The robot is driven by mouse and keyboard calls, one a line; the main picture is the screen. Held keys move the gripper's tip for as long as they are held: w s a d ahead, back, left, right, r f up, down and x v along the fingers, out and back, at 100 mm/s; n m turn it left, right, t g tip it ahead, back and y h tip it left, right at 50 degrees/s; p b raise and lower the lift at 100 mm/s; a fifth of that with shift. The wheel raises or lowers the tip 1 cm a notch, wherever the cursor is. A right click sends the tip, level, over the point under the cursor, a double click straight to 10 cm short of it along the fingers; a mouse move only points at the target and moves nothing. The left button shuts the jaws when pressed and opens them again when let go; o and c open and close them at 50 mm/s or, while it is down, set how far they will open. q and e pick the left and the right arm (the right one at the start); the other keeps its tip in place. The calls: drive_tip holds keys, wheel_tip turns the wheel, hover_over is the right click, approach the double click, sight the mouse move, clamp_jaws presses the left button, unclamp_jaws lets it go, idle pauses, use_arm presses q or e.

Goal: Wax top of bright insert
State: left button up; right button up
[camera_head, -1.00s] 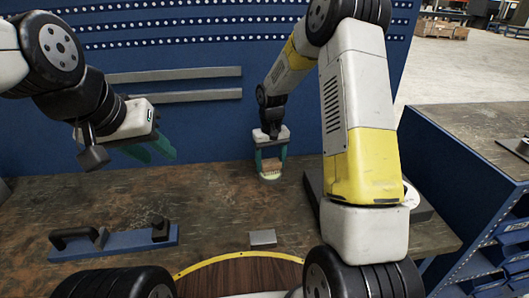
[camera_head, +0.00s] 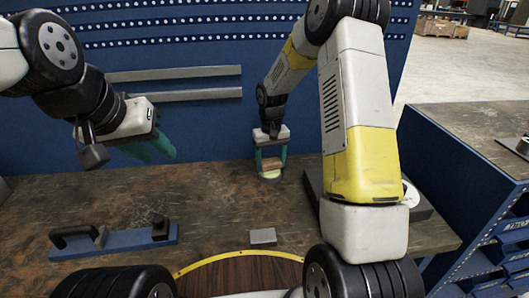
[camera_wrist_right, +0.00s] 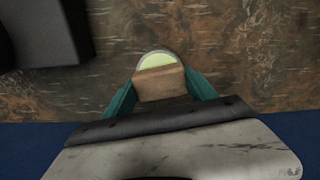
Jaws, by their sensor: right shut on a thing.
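My right gripper (camera_head: 271,168) is shut on a tan-brown block (camera_head: 271,163), which also shows between the teal fingers in the right wrist view (camera_wrist_right: 160,84). The block is at a round tin with a pale yellow-green inside (camera_wrist_right: 156,61). The tin stands on the bench near the back and the block covers part of it. I cannot tell whether they touch. A small light grey block (camera_head: 262,237), likely the bright insert, lies at the bench's front middle, apart from both grippers. My left gripper (camera_head: 150,150) hangs empty above the back left of the bench, its fingers apart.
A blue bar with black handles (camera_head: 120,242) lies at the bench's front left. A dark grey base (camera_head: 420,207) stands at the right, partly behind my right arm. A blue perforated panel (camera_head: 200,125) with two grey rails closes the back. The bench's middle is mostly clear.

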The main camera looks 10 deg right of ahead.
sight(270, 161)
drive_tip(key=shift+r, duration=3.4)
drive_tip(key=shift+s, duration=0.1)
